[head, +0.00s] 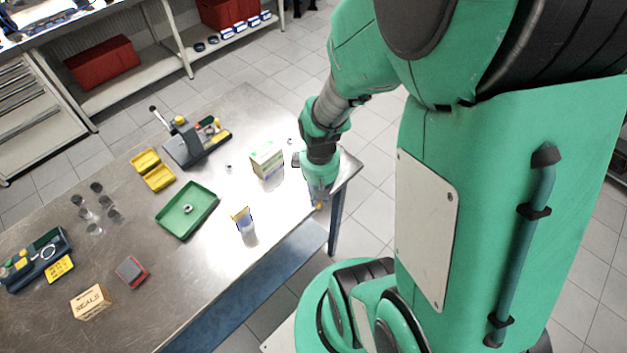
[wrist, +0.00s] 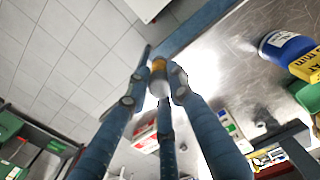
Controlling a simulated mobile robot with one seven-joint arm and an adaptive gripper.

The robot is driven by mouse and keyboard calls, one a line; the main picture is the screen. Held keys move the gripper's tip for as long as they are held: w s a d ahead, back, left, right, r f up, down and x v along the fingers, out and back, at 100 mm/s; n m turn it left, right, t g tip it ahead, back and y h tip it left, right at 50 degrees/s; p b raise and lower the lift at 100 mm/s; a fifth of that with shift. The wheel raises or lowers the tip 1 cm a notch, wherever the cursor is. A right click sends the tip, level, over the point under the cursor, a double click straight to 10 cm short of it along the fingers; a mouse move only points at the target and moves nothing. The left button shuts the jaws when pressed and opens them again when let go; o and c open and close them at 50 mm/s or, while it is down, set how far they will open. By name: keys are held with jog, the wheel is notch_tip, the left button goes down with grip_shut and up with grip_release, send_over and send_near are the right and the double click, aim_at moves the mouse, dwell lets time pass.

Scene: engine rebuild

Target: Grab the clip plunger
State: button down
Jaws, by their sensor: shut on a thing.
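My gripper (head: 318,198) hangs near the right front corner of the metal table (head: 290,222). In the wrist view its blue-grey fingers are closed around a small cylinder with an amber band and grey parts, which looks like the clip plunger (wrist: 158,77). In the head view only a small yellow-orange tip of the clip plunger (head: 318,206) shows below the fingers. The fingers hide the rest. I cannot tell its exact height over the table edge.
Left of my gripper stand a blue-and-white container with yellow (head: 243,222) and a pale green-and-white box (head: 267,161). Further left are a green tray (head: 163,222), yellow bins (head: 158,178), a tool fixture (head: 180,153) and a SEALS box (head: 90,302). Floor lies beyond the table's right edge.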

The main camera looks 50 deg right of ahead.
jog(key=shift+s+a+r, duration=0.1)
jog(key=shift+s+a, duration=0.35)
jog(key=shift+s, duration=0.35)
jog(key=shift+s+a+r, duration=0.1)
jog(key=shift+s+a, duration=0.3)
jog(key=shift+s, duration=0.35)
jog(key=shift+s+a+r, duration=0.1)
jog(key=shift+s+a, duration=0.35)
jog(key=shift+s, duration=0.35)
